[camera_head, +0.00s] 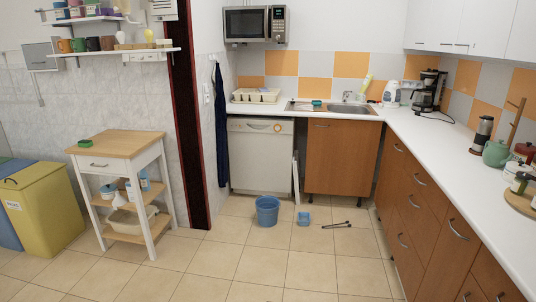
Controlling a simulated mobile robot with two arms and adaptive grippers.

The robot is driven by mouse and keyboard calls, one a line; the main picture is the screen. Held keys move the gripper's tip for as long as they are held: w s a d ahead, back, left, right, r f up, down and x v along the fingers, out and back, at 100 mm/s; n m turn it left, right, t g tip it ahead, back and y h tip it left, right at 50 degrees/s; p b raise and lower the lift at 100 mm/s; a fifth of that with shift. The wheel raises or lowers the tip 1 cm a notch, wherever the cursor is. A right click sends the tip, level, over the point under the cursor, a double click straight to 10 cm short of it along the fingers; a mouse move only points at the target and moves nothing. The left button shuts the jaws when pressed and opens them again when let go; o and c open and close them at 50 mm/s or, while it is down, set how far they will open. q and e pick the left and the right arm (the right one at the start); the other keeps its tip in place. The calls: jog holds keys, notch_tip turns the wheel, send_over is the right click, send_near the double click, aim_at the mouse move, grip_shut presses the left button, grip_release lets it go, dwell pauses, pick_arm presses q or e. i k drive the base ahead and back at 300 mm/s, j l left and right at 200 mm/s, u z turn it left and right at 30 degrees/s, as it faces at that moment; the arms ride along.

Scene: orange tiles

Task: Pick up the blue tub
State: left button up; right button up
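A blue bucket-like tub (267,213) stands upright on the tiled floor, in front of the white dishwasher. A smaller, lighter blue square tub (303,219) sits on the floor just to its right, apart from it. I cannot tell from the picture which of the two is the blue tub meant. Neither of my grippers shows in the head view.
Thin dark sticks (337,225) lie on the floor right of the small tub. A white-legged wooden trolley (118,143) and a yellow bin (45,207) stand left. Brown drawers (430,203) line the right. The floor in front of the tubs is clear.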

aim_at(304, 217)
jog(key=i, duration=1.95)
jog(key=i+j+z, duration=0.1)
jog(key=i, duration=1.85)
